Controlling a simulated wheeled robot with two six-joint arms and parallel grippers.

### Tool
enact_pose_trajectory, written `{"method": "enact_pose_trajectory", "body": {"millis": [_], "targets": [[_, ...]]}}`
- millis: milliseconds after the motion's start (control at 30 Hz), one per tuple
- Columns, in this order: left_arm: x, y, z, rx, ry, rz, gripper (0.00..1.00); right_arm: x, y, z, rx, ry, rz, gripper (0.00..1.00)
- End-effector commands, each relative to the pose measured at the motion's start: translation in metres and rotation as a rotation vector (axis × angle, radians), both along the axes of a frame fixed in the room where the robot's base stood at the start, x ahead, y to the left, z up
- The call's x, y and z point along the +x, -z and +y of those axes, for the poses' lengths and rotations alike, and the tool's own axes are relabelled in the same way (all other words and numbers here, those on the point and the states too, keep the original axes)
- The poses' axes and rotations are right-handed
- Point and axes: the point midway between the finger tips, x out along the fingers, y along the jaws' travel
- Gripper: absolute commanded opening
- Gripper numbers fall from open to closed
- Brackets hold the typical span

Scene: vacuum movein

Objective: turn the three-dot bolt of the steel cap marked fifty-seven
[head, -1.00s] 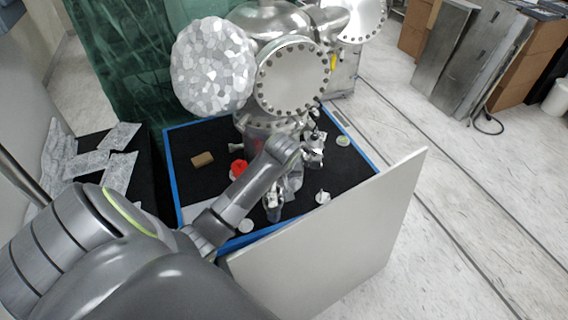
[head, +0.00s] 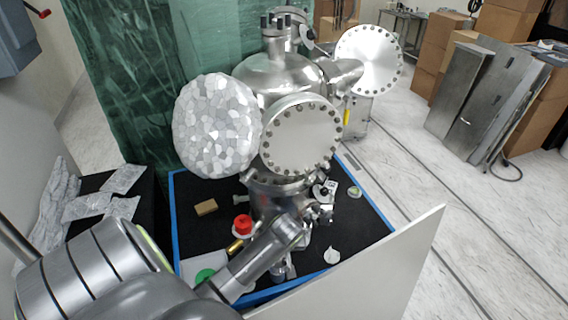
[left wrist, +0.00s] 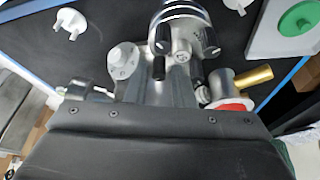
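The steel vacuum chamber (head: 285,80) stands on a black mat, with small steel fittings (head: 325,195) low on its front. In the left wrist view a round steel bolt head (left wrist: 123,60) with small dark dots shows left of a steel cylinder (left wrist: 180,30) with a ring-like end. I cannot read a fifty-seven on either, nor count the dots. My left arm (head: 265,255) reaches in from the lower left to the chamber's base. The left gripper's fingertips cannot be made out clearly in either view. My right gripper is not in view.
A red knob (head: 243,224) and a brass rod (head: 235,246) lie beside the arm. A white panel (head: 385,275) stands at the front right. Steel boxes stand behind right.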

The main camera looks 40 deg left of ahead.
Motion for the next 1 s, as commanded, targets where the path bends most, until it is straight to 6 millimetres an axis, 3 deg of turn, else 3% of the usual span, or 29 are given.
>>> {"method": "enact_pose_trajectory", "body": {"millis": [33, 167, 567, 1000], "targets": [[0.0003, -0.0002, 0.0, 0.0, 0.0, 0.0, 0.15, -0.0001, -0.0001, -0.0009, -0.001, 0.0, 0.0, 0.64], [0.0004, -0.0003, 0.0002, 0.001, 0.0, -0.001, 0.0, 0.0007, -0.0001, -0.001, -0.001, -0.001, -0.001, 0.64], [-0.0001, -0.0004, 0.0014, 0.002, 0.05, 0.0, 0.0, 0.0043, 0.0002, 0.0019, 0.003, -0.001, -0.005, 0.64], [-0.0009, -0.001, 0.0041, 0.006, 0.384, -0.001, 0.0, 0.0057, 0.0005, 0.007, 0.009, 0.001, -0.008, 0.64]]}}
